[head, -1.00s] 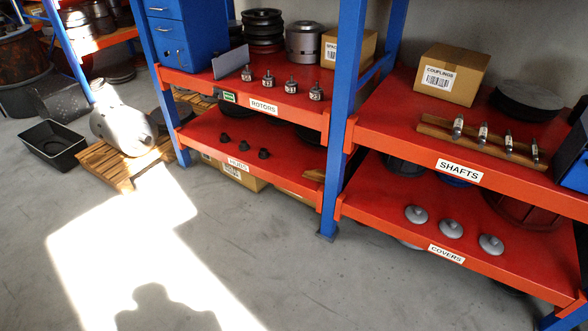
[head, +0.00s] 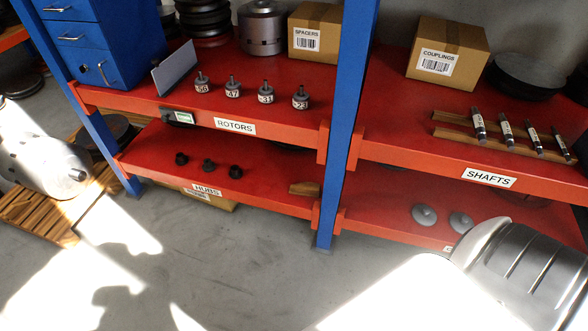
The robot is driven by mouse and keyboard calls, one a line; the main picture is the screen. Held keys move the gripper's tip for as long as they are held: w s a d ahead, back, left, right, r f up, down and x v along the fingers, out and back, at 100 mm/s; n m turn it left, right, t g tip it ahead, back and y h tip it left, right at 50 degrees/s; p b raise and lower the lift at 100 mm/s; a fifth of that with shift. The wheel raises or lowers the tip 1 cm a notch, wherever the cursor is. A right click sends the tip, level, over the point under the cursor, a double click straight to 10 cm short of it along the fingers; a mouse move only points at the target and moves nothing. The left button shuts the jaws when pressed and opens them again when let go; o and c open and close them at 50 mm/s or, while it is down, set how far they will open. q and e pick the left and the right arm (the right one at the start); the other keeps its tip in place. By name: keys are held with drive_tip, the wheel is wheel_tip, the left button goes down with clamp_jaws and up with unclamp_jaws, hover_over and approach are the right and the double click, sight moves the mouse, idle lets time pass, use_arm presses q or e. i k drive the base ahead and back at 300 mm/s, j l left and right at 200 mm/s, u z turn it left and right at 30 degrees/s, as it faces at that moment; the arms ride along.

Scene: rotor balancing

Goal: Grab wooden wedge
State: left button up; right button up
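A small brown wooden block (head: 305,188), which looks like the wooden wedge, lies at the right end of the lower red shelf marked HUBS, close to the blue upright. Its exact shape is too small to tell. A large grey metallic link of my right arm (head: 520,275) fills the lower right corner, in front of the COVERS shelf. Neither of my grippers shows in the head view.
Three dark hubs (head: 208,165) stand left of the block on the same shelf. Several labelled rotors (head: 265,92) stand above. A blue upright (head: 348,120) divides the shelves. Grey covers (head: 424,215) lie to the right, partly behind my arm. The floor in front is clear.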

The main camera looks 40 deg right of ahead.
sight(309, 189)
drive_tip(key=i+j+z, duration=0.1)
drive_tip(key=i+z, duration=0.35)
drive_tip(key=i+j+z, duration=0.25)
drive_tip(key=i+z, duration=0.25)
drive_tip(key=k, duration=0.05)
